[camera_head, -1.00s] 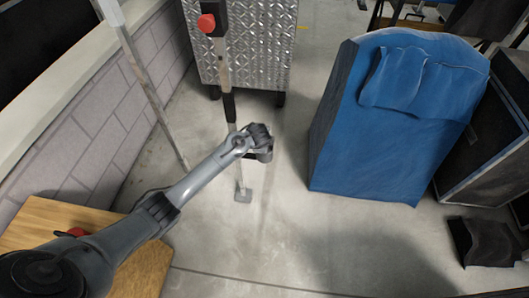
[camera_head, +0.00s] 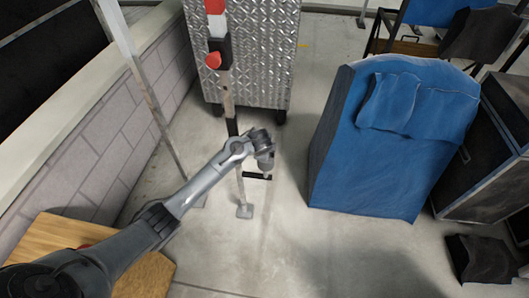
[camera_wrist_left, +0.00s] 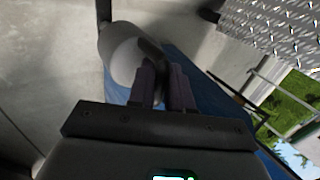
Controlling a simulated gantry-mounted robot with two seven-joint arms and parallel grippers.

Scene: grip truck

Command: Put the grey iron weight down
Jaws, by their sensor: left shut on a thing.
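My left gripper (camera_head: 265,160) is in the middle of the head view, above the concrete floor. In the left wrist view, its fingers (camera_wrist_left: 165,88) are closed around a dark curved handle. The handle joins a rounded grey body, the grey iron weight (camera_wrist_left: 121,52), just beyond the fingers. The gripper hides part of the weight. In the head view I cannot make the weight out clearly at the gripper. My right gripper is in neither view.
A pole with red and black parts (camera_head: 215,60) stands behind the gripper, before a diamond-plate case (camera_head: 260,50). A blue-covered block (camera_head: 375,160) is to the right, a wooden box (camera_head: 50,240) at lower left. Bare floor (camera_head: 310,250) lies in front.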

